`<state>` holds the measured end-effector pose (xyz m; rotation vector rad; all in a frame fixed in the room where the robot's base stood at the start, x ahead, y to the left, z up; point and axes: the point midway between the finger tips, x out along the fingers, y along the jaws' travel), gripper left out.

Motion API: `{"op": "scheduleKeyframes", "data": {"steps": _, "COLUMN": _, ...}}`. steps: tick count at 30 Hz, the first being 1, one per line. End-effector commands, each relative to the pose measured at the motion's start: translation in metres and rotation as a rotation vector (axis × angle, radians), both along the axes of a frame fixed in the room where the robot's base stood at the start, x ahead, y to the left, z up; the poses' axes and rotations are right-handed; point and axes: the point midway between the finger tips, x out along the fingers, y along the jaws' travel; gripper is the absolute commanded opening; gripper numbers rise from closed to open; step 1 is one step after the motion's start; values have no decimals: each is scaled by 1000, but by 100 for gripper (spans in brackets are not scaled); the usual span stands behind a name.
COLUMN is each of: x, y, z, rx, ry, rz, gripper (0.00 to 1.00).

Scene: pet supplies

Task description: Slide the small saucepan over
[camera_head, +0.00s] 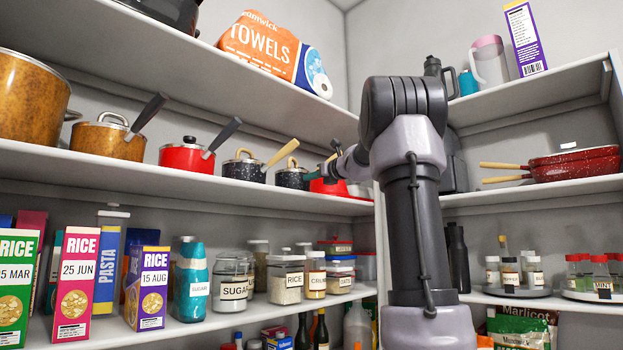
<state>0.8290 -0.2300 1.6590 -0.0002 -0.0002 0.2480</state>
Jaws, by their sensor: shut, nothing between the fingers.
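Several lidded saucepans stand in a row on the left middle shelf (130,178). They are a brown saucepan (107,141) with a dark handle, a red saucepan (186,158) with a dark handle, a black speckled saucepan (243,170) with a wooden handle, a smaller black speckled pot (291,179) and a red pot (324,187) near the corner. I cannot tell which one is the small saucepan. My gripper (320,174) is small and partly hidden behind my arm. It is shut and empty, close to the two corner pots; I cannot tell whether it touches either.
A large brown pot (30,97) stands at the left end. Red pans (575,164) sit on the right shelf. Rice boxes (78,285) and jars (286,279) fill the shelf below. A towel pack (270,50) lies above. My arm hides part of the corner.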

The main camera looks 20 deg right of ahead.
Motion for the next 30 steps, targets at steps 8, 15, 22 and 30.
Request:
{"op": "scheduleKeyframes", "data": {"steps": 8, "x": 58, "y": 16, "z": -1, "rx": 1, "ry": 1, "rz": 6, "gripper": 0}}
{"op": "scheduleKeyframes", "data": {"steps": 15, "x": 98, "y": 25, "z": -1, "rx": 0, "ry": 1, "rz": 2, "gripper": 0}}
{"op": "scheduleKeyframes", "data": {"steps": 22, "x": 102, "y": 26, "z": 0, "rx": 0, "ry": 0, "rz": 1, "gripper": 0}}
{"op": "scheduleKeyframes", "data": {"steps": 30, "x": 100, "y": 25, "z": 0, "rx": 0, "ry": 0, "rz": 1, "gripper": 0}}
